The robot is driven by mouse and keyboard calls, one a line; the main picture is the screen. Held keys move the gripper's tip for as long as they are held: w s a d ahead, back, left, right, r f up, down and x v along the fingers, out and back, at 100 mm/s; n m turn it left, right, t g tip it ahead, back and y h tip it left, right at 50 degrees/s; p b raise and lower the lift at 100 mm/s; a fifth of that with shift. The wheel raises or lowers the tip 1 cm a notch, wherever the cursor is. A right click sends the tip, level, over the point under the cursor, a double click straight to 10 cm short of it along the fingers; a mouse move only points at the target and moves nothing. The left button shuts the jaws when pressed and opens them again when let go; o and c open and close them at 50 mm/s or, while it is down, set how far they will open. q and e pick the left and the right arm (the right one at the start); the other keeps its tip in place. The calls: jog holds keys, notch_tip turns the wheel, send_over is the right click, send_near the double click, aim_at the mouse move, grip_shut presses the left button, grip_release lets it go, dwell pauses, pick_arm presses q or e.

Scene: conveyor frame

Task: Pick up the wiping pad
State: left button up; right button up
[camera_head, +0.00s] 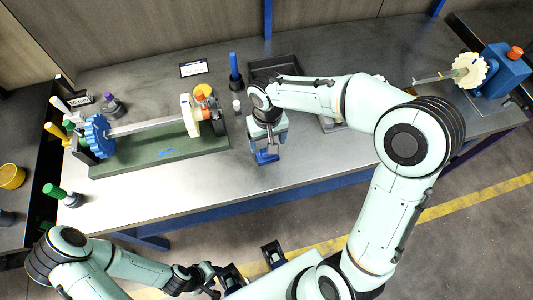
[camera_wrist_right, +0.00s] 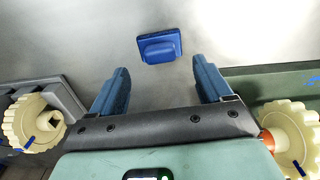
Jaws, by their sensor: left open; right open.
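The wiping pad (camera_wrist_right: 159,46) is a small blue block with a raised grip, lying on the grey metal table. In the right wrist view it sits just beyond the gap between the open fingers of my right gripper (camera_wrist_right: 161,76), apart from them. In the head view the right gripper (camera_head: 266,147) hangs over the table near its front edge, with the blue pad (camera_head: 266,158) at its fingertips, partly hidden. My left gripper (camera_head: 211,280) is open and empty, low in front of the table.
A green board (camera_head: 160,152) with a shaft and a blue gear (camera_head: 98,136) stands to the left. A black tray (camera_head: 276,64) lies behind my right gripper. A blue motor unit (camera_head: 500,72) is at the far right. The table's front strip is mostly clear.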

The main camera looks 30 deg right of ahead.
jog(key=shift+w+f, duration=0.1)
jog(key=shift+f, duration=3.1)
jog(key=c, duration=0.7)
pick_arm(q)
jog(key=shift+f, duration=0.15)
pick_arm(e)
jog(key=shift+r, duration=0.1)
pick_arm(q)
jog(key=r+p, duration=0.1)
jog(key=w+r+p, duration=0.1)
jog(key=r, duration=0.1)
jog(key=shift+w, duration=0.2)
pick_arm(e)
notch_tip(320, 180, up, 20)
jog(key=shift+f, duration=0.1)
pick_arm(q)
jog(key=shift+f, duration=0.1)
pick_arm(e)
jog(key=o, duration=0.5)
jog(key=c, duration=0.4)
jog(key=shift+o, duration=0.2)
